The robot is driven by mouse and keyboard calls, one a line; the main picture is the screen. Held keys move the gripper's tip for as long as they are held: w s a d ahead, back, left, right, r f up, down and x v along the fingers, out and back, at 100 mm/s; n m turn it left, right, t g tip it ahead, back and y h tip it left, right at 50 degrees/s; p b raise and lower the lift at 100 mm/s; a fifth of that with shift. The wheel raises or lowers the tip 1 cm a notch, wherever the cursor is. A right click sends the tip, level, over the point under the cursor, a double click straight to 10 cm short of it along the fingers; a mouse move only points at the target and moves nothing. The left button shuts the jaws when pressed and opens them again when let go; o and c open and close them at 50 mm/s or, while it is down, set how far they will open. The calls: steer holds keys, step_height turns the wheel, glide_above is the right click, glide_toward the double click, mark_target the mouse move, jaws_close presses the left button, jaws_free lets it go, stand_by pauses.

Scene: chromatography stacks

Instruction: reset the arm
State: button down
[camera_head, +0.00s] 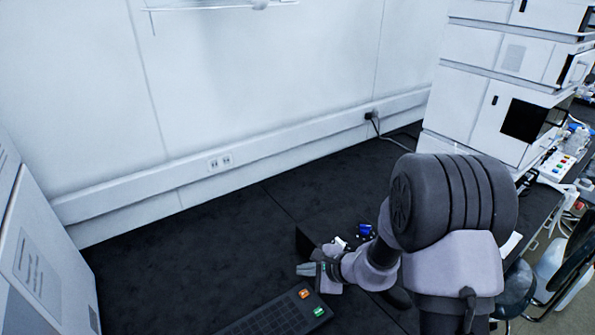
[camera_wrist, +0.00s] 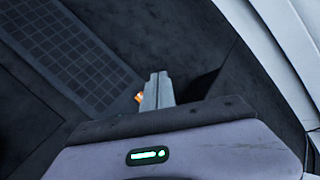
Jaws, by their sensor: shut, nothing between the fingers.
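My gripper (camera_head: 306,269) is at the lower middle of the head view, at the end of my bent arm, above the dark bench (camera_head: 180,270). Its fingers point left and are together with nothing between them. The closed fingers also show in the wrist view (camera_wrist: 158,90), beside a dark gridded panel. My arm covers part of the bench to the right.
A dark keypad-like panel (camera_head: 270,319) with orange and green keys lies below my gripper. A small blue item (camera_head: 365,231) is near my forearm. A white instrument stack (camera_head: 490,100) stands at right, a white cabinet (camera_head: 40,260) at left. The left bench is clear.

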steer(key=s+a+r+n+g, duration=0.1)
steer(key=s+r+n, duration=0.35)
steer(key=r, duration=0.45)
steer(key=s+a+r+n, duration=0.25)
steer(key=s+r, duration=0.35)
steer(key=r, duration=0.3)
steer(key=s+d+r+n+h, duration=0.2)
steer(key=s+d, duration=0.3)
steer(key=s, duration=0.4)
steer(key=s+d+r+n+h, duration=0.3)
steer(key=s+d+r, duration=0.1)
steer(key=s, duration=0.4)
steer(key=shift+s+d+n+t, duration=0.3)
steer(key=shift+s+d, duration=0.05)
steer(key=shift+d, duration=0.5)
